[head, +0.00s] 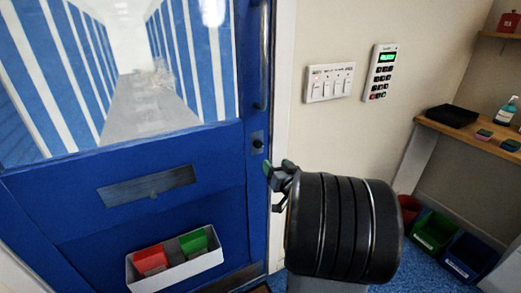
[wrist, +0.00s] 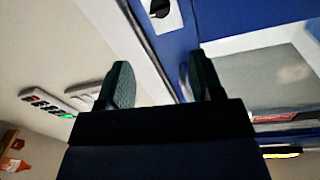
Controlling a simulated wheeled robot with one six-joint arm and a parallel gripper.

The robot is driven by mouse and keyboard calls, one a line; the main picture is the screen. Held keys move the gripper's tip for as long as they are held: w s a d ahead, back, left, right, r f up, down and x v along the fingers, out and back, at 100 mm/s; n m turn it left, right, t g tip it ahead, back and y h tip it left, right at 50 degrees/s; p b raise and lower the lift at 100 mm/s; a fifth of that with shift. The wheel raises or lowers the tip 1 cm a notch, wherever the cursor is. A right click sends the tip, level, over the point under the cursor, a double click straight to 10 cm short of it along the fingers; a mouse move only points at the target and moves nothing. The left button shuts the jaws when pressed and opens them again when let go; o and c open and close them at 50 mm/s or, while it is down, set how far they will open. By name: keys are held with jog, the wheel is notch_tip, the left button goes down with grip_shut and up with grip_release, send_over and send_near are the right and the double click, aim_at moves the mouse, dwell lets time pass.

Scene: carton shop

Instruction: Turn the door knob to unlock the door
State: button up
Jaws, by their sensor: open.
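The blue door (head: 120,170) fills the left of the head view and looks shut. Its small dark knob (head: 257,143) sits on a plate near the door's right edge, below the long vertical handle (head: 264,60). In the wrist view the dark round knob (wrist: 160,8) on its light plate shows at the top edge, partly cut off. My gripper (head: 278,168) is just below and right of the knob in the head view. In the wrist view its two fingers (wrist: 162,82) are spread wide with nothing between them, and the knob lies beyond them, apart from both.
A switch panel (head: 329,83) and a keypad (head: 380,73) with a green lit display are on the wall right of the door. A white bin (head: 175,268) with red and green items hangs low on the door. A wooden shelf (head: 470,140) stands at right.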

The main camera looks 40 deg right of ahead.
aim_at(260, 146)
jog(key=x, duration=1.3)
jog(key=shift+w+p, duration=0.1)
jog(key=shift+p, duration=0.3)
jog(key=shift+f, duration=0.1)
jog(key=c, duration=0.9)
